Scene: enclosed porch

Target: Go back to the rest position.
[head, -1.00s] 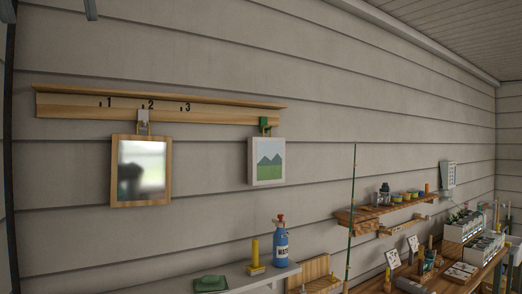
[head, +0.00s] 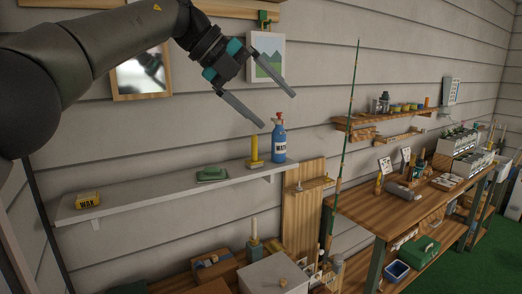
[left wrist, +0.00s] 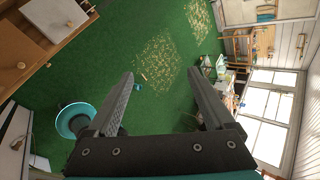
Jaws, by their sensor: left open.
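My left gripper (head: 278,110) comes in from the left in the head view, its two fingers spread apart with nothing between them. It is in the air in front of the wall, above the shelf and just below the landscape picture (head: 268,58), which it partly overlaps. In the left wrist view the open fingers (left wrist: 165,105) point over a green floor (left wrist: 165,90). My left arm hides part of the framed mirror (head: 130,82). My right gripper does not show.
A grey wall shelf (head: 150,193) holds a yellow wax block (head: 88,201), a green dish (head: 212,174), a yellow upright piece (head: 254,150) and a blue bottle (head: 279,141). A wooden workbench (head: 375,210) stands right, with a green fishing rod (head: 345,130) before it.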

